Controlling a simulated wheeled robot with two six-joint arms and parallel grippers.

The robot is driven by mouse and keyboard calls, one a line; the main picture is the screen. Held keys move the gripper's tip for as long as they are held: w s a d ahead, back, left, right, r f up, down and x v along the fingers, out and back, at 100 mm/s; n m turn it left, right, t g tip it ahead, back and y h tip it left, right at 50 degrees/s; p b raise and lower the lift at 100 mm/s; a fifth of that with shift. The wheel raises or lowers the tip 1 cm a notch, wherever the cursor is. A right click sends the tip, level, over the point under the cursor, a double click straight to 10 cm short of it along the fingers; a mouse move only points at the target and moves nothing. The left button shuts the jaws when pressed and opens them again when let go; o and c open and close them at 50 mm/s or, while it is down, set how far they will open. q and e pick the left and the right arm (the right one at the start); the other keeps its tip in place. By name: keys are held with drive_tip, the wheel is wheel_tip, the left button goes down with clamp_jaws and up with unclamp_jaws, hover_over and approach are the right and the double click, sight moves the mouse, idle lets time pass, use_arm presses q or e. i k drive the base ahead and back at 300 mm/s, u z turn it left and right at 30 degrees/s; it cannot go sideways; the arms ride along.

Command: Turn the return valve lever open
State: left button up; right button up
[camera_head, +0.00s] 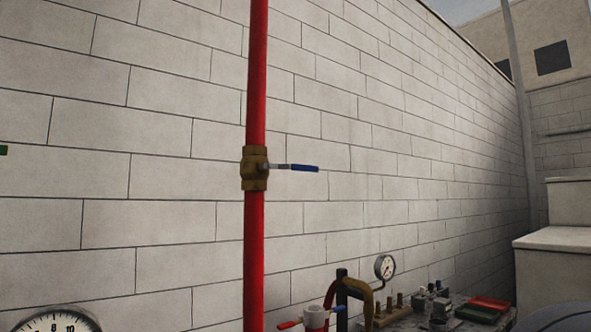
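A brass valve body (255,168) sits on a vertical red pipe (255,90) left of the picture's middle. Its lever (303,168) has a metal stem and a blue handle. The lever points to the right, roughly level and crosswise to the pipe. Lower down, a white fitting (315,318) has a red handle to its left and a blue handle to its right; it is cut off by the bottom edge. I cannot tell from labels which one is the return valve. Neither of my grippers is in view.
A pale block wall stands behind the pipe. A large gauge (58,322) is at lower left. Space around the upper lever looks clear.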

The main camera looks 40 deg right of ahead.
sight(293, 167)
drive_tip(key=u, duration=1.85)
drive_tip(key=k, duration=1)
drive_tip(key=z, duration=1.85)
